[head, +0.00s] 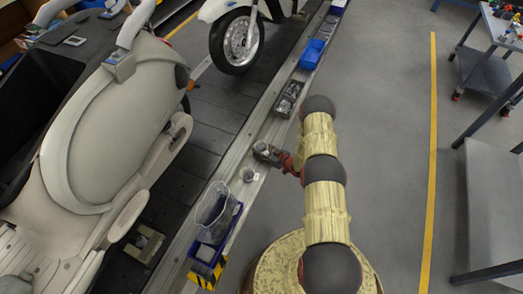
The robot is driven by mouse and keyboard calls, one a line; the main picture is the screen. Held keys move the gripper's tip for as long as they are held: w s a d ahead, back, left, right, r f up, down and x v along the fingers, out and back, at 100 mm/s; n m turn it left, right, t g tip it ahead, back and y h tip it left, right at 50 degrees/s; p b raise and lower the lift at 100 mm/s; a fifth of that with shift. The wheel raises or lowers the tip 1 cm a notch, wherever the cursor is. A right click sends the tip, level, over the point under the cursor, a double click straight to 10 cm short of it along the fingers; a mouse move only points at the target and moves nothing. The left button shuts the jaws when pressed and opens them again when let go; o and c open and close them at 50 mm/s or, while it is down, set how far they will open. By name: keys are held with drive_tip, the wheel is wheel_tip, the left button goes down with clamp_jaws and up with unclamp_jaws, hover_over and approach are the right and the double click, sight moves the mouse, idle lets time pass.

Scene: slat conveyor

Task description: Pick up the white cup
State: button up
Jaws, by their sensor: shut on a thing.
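My gripper (266,154) is at the conveyor's right-hand ledge, at the end of my arm. It is shut on a small pale cup (261,146), which looks like the white cup. The fingers and the small size hide part of it, and I cannot tell whether its base touches the ledge.
A second small greyish cup (248,174) stands on the ledge just below my gripper. Further down is a clear container (212,204) by a blue bin (207,252). A dark tray (289,99) and a blue bin (312,53) lie further up. Scooter bodies stand on the conveyor.

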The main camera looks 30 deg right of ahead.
drive_tip(key=shift+r, duration=0.6)
drive_tip(key=shift+r+p, duration=0.65)
drive_tip(key=shift+r, duration=0.3)
drive_tip(key=r+p+v, duration=0.1)
drive_tip(key=p+v, duration=0.2)
drive_tip(key=v, duration=0.5)
drive_tip(key=w+r+p+v, duration=0.1)
drive_tip(key=r+p+v, duration=0.1)
drive_tip(key=v, duration=0.6)
drive_tip(key=shift+d+r+p, duration=0.25)
drive_tip(key=shift+d+p, duration=0.15)
drive_tip(key=shift+p, duration=0.35)
drive_tip(key=shift+w+f, duration=0.1)
drive_tip(key=shift+f, duration=0.05)
